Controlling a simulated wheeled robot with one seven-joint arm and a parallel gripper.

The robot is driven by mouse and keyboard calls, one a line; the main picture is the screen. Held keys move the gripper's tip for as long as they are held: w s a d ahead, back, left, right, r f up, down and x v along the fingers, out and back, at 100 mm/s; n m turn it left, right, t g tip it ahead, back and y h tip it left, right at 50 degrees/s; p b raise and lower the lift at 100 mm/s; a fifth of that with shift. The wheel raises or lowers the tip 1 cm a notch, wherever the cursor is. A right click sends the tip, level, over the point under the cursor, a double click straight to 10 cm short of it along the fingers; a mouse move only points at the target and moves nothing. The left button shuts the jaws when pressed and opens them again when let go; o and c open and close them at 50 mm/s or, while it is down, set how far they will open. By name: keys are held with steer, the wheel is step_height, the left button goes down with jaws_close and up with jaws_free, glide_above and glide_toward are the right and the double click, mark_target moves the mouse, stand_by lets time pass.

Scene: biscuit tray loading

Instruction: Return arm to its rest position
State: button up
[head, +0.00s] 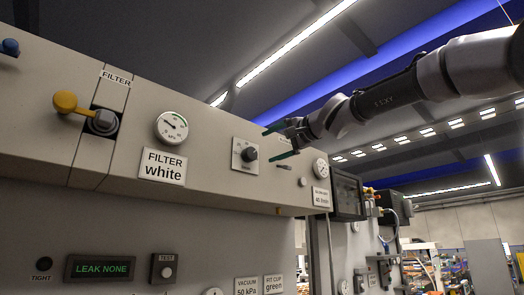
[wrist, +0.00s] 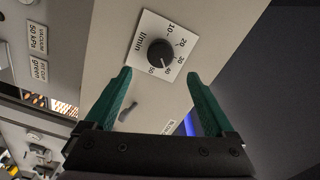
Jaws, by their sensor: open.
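My gripper (head: 272,143) has two green fingers and is open and empty, in front of the upper panel in the head view. My arm reaches in from the upper right. In the wrist view the open fingers of my gripper (wrist: 162,90) point toward a black knob (wrist: 160,54) on a white dial plate marked in l/min. The knob lies beyond the fingertips, and nothing is between the fingers. The same knob (head: 249,154) shows left of the gripper in the head view. I cannot tell the exact gap between fingertips and panel.
The beige panel carries a yellow-handled filter valve (head: 80,109), a gauge (head: 171,127) and a "FILTER white" label (head: 163,166). Below are a "LEAK NONE" display (head: 100,268) and a TEST button (head: 165,269). A dark screen (head: 348,195) stands to the right. The space above the panel looks clear.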

steer(key=shift+v, duration=1.05)
steer(key=s+d+f+g+h, duration=0.2)
steer(key=d+f, duration=0.6)
steer(key=f, duration=0.5)
steer(key=s+d+f+g+h, duration=0.2)
steer(key=s+d+f+h, duration=0.3)
steer(key=f, duration=0.9)
steer(key=s+d+f+n+g+h, duration=0.1)
steer(key=s+d+f+h, duration=0.2)
steer(key=s+d+f, duration=0.4)
steer(key=d+f, duration=0.4)
steer(key=f, duration=0.3)
steer(key=shift+s+d+f+g+h, duration=0.2)
steer(key=shift+d+f+g+h, duration=0.05)
steer(key=shift+g+h, duration=0.15)
